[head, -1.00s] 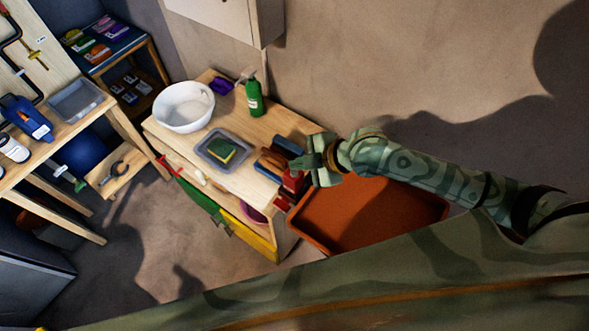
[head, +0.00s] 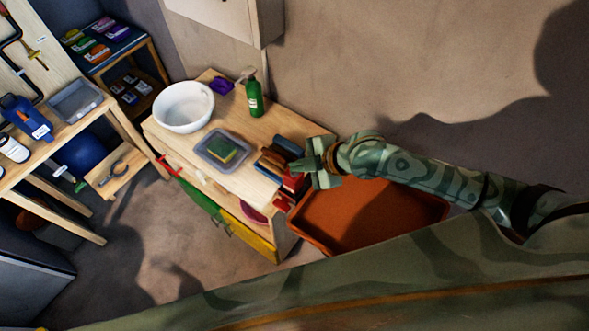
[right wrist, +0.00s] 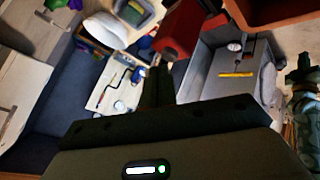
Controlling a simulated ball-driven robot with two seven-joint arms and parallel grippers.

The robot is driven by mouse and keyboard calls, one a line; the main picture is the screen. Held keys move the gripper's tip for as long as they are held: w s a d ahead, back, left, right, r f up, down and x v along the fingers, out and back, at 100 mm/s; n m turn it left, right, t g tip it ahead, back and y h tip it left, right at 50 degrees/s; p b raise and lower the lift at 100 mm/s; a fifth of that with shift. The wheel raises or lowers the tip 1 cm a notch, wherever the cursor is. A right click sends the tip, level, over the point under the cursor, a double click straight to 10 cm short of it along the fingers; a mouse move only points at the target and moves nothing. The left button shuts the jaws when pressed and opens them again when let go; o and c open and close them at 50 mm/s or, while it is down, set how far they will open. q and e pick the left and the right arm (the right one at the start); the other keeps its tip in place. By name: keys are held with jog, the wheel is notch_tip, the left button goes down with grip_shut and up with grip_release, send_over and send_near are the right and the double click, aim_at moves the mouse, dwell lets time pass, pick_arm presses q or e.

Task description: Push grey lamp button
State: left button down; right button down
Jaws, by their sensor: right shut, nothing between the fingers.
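I cannot make out a grey lamp or its button in either view. My right gripper (head: 314,163) is shut and empty. In the head view it is above the right end of the wooden cabinet, beside the row of books or boxes and the orange tray. My left gripper cannot be made out in the head view. A camouflage-patterned part of mine shows at the right edge of the wrist view.
The wooden cabinet carries a white bowl (head: 184,107), a green pump bottle (head: 254,98) and a grey tray (head: 209,158) with a sponge (head: 222,151). An orange tray (head: 425,207) lies below my right arm. A wooden workbench (head: 108,124) stands at left.

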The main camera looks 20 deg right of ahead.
jog(key=shift+f, duration=0.4)
dwell(0.4)
jog(key=shift+r+p, duration=0.9)
jog(key=shift+p, duration=0.05)
notch_tip(320, 180, up, 6)
jog(key=p, duration=0.6)
jog(key=shift+f, duration=0.1)
